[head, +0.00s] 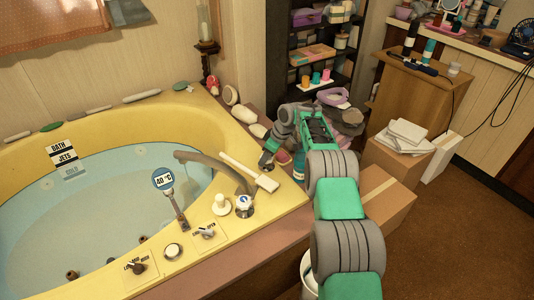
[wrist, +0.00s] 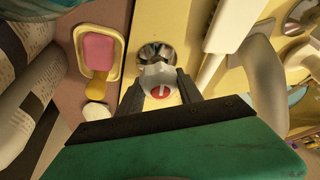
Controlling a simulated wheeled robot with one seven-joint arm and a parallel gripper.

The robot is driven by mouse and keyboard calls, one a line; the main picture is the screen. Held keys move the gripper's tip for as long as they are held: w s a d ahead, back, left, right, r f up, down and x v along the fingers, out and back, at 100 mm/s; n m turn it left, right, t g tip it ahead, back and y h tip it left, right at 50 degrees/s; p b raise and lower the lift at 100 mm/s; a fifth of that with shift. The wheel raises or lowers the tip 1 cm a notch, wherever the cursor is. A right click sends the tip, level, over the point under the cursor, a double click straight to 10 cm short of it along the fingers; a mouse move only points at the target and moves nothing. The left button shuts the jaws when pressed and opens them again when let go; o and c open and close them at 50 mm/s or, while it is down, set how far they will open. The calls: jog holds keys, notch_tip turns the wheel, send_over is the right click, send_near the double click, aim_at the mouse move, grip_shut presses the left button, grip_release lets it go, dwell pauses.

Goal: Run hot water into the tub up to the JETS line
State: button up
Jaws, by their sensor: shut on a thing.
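The yellow tub (head: 225,135) holds pale blue water (head: 100,220). On its far wall are the BATH plate (head: 58,147), the JETS plate (head: 66,157) and a bluish COLD plate (head: 74,171). The water edge lies near the COLD plate, below JETS. The curved spout (head: 215,165) reaches over the tub; I see no clear stream. The red-marked hot tap knob (wrist: 158,72) sits on a chrome base. My gripper (wrist: 160,92) is shut on this knob, one finger on each side. In the head view my gripper (head: 268,155) hides the knob. The blue-marked tap (head: 244,203) is nearer the front.
A 40 °C thermometer (head: 164,180) stands at the near rim. A long-handled brush (head: 250,173) lies beside the spout. Two labelled levers (head: 138,267) (head: 207,233) are on the front deck. Cardboard boxes (head: 385,195) stand right of my arm.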

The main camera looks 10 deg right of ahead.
jog(key=shift+w+d, duration=0.1)
jog(key=shift+d, duration=0.05)
jog(key=o, duration=1.1)
jog(key=shift+d, duration=0.1)
jog(key=shift+o, duration=1.3)
jog(key=shift+a, duration=0.2)
jog(key=p+v, duration=0.1)
jog(key=v, duration=0.6)
jog(key=shift+r+p, duration=0.35)
jog(key=shift+d, duration=0.15)
